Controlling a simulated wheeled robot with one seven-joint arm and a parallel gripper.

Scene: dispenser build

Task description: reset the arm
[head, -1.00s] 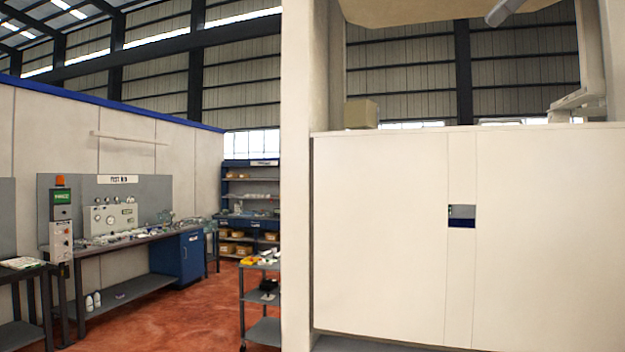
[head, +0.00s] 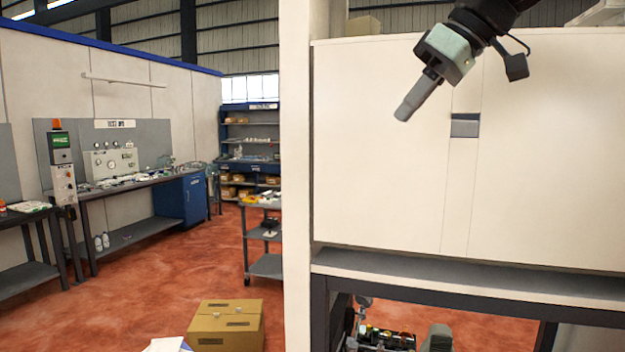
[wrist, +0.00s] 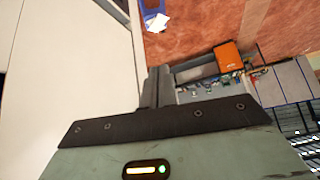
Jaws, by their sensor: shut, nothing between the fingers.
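My gripper (head: 404,114) is shut and empty in the upper right of the head view. It hangs from my black wrist and points down and to the left in front of the white cabinet (head: 560,160). In the wrist view the two dark fingers of my gripper (wrist: 155,85) stand together beyond the green gripper body. The white cabinet (wrist: 65,70) fills the left of that view. I cannot tell the exact gap between the fingers and the cabinet.
A pale post (head: 297,180) stands left of the cabinet. A cardboard box (head: 226,322) is at the bottom. A grey cart (head: 264,265) and a test bench (head: 135,185) stand farther back. Red floor (head: 150,265) between them is mostly clear. Machinery (head: 385,338) shows under the cabinet's frame.

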